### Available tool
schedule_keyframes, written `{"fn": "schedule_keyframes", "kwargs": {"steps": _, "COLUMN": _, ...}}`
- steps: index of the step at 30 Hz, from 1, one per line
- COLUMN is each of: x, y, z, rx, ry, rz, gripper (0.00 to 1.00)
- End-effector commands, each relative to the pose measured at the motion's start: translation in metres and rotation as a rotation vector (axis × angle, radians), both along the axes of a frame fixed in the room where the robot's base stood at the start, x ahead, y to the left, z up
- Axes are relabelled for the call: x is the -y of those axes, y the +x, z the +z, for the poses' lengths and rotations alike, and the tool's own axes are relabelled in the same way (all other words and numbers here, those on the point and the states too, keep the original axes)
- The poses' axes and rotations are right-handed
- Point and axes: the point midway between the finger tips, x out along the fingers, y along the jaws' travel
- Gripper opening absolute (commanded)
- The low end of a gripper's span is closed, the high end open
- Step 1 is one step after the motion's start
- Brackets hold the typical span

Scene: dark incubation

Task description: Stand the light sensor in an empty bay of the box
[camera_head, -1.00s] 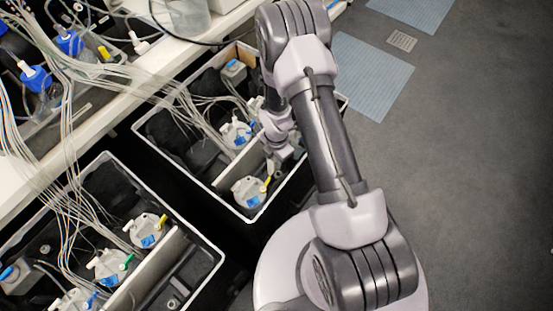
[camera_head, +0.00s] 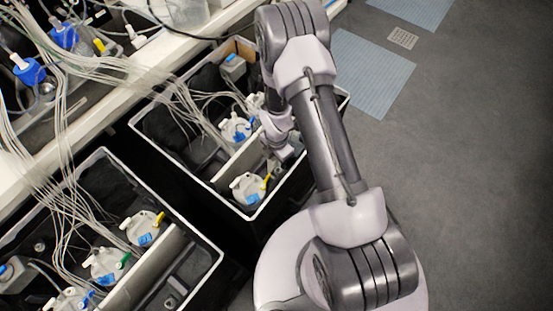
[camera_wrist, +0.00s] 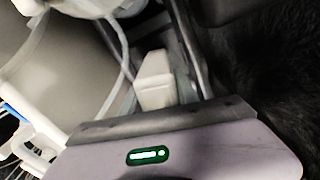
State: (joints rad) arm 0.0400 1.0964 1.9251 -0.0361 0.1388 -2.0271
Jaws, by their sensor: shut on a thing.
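The box (camera_head: 190,172) is a dark open bin with a pale rim, standing left of my arm in the head view. It is split by pale dividers. My gripper (camera_head: 280,160) reaches down into its right part, close to a divider, with its fingertips hard to make out. In the wrist view, a small pale block (camera_wrist: 155,80), which looks like the light sensor, sits just beyond the gripper body, and my gripper is shut on it. Its lower end and the floor below are hidden. I cannot tell whether it touches the box.
White-capped bottles with blue labels (camera_head: 247,188) and tubes stand in the box beside my gripper. A grey block (camera_head: 233,66) is in its far corner. A second box (camera_head: 205,240) stands at lower left. Thin tubing runs from the bench (camera_head: 100,125). Floor is clear at right.

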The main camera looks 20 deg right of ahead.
Motion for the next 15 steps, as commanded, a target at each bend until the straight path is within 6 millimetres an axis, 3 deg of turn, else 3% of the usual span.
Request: {"fn": "schedule_keyframes", "kwargs": {"steps": 15, "x": 0.000, "y": 0.000, "z": -0.014, "rx": 0.000, "ry": 0.000, "rz": 0.000, "gripper": 0.00}}
